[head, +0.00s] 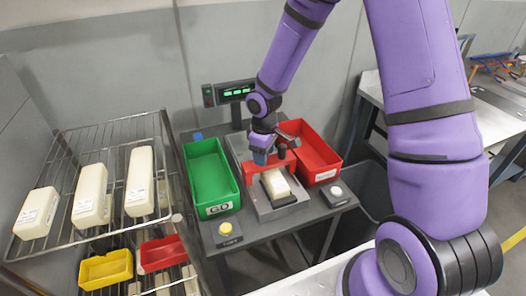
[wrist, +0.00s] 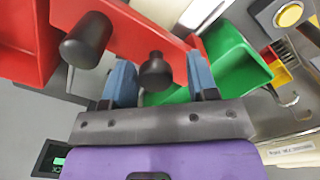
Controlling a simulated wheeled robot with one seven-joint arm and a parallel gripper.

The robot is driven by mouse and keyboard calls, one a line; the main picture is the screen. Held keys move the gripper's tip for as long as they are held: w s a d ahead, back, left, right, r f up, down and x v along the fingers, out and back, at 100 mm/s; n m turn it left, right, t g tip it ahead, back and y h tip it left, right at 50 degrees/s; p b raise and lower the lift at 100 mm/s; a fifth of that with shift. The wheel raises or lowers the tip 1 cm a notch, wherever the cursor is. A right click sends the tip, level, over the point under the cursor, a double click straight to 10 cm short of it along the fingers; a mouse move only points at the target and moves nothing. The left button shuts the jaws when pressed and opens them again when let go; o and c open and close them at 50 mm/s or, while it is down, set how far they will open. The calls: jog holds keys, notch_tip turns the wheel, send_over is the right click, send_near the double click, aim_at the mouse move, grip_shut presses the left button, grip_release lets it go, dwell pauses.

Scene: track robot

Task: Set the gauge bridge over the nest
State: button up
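The gauge bridge (head: 252,181) is a red piece with black knobs on top. It stands at the back part of the grey nest plate (head: 265,211); I cannot tell whether it is fully seated. A cream block (head: 275,185) lies in the nest, in front of or partly under the bridge. In the wrist view the red bridge (wrist: 130,32) shows two black knobs (wrist: 86,40). My gripper (wrist: 161,80) has its blue fingers apart, with the smaller knob (wrist: 156,72) between them and a gap visible beside it. The gripper (head: 263,156) is at the bridge top in the head view.
A green bin (head: 211,174) stands left of the nest and a red bin (head: 321,166) right. A yellow button (head: 226,229) and a pale button (head: 337,191) sit at the front. A lit display (head: 236,91) stands behind. A wire rack (head: 119,133) at left holds cream blocks.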

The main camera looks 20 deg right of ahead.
jog(key=shift+w+r, duration=0.15)
jog(key=shift+r, duration=0.3)
notch_tip(320, 180, up, 10)
dwell(0.4)
dwell(0.4)
jog(key=s+d+r+m+t, duration=0.1)
jog(key=s+d+r+m, duration=0.1)
jog(key=s+r, duration=0.5)
jog(key=s+d+r+m+t, duration=0.2)
jog(key=s+r+m, duration=0.2)
jog(key=s+r, duration=0.4)
jog(key=s+d+r+m+t, duration=0.2)
jog(key=s+r, duration=0.5)
jog(key=s, duration=0.4)
jog(key=shift+s+d+r+m, duration=0.15)
jog(key=shift+d+m, duration=0.3)
jog(key=shift+m, duration=0.05)
